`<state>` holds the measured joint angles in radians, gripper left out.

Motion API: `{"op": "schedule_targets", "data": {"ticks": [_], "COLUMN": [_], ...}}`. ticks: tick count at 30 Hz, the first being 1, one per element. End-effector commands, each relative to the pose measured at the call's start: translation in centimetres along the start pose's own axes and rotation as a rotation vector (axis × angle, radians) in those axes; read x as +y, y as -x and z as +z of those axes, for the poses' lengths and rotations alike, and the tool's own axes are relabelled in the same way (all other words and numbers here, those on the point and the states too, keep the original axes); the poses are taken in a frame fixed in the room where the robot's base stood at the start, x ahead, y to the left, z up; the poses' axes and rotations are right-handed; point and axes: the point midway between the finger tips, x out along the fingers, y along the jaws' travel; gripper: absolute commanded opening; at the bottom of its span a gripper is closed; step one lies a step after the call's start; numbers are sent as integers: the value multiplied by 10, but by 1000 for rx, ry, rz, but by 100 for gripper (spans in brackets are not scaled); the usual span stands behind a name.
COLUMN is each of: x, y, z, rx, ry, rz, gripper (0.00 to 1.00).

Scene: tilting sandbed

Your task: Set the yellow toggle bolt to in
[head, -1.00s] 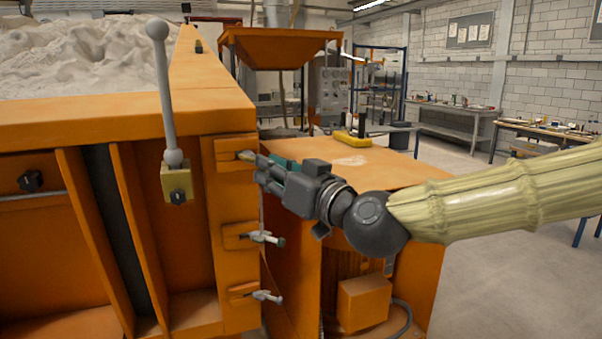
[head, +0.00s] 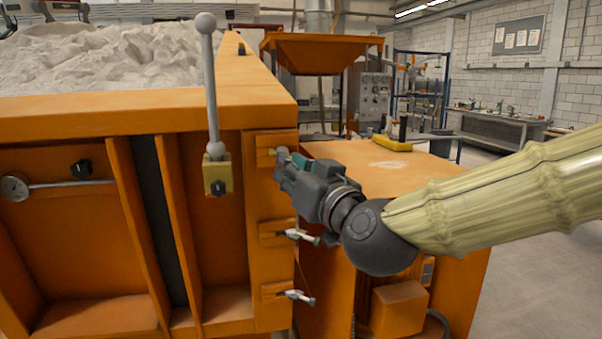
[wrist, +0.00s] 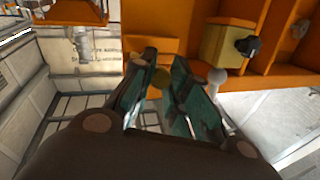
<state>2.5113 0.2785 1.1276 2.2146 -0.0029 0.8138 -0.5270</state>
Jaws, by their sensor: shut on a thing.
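The yellow toggle bolt (head: 272,152) is the top one of three on the orange corner post of the sandbed. Only a small part of it shows at its slot in the head view, because my gripper (head: 283,158) covers the rest. In the wrist view, its yellow end (wrist: 160,78) shows between the green-padded fingers of my gripper (wrist: 158,72). My gripper is shut on the bolt, and comes to the post from the right. I cannot tell exactly how deep the bolt sits.
Two pale toggle bolts, a middle one (head: 301,236) and a lower one (head: 299,297), stick out below. A grey ball-topped lever (head: 210,85) on a yellow block (head: 217,175) stands left of the post. An orange cabinet (head: 365,170) is close behind my gripper.

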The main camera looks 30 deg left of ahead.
Motion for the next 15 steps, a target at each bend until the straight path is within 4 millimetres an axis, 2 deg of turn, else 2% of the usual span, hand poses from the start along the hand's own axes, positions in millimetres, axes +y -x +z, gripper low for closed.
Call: {"op": "schedule_targets", "data": {"ticks": [15], "x": [-7], "y": [-2], "z": [-2], "rx": [3], "ry": [3], "rz": [-7], "gripper": [0]}}
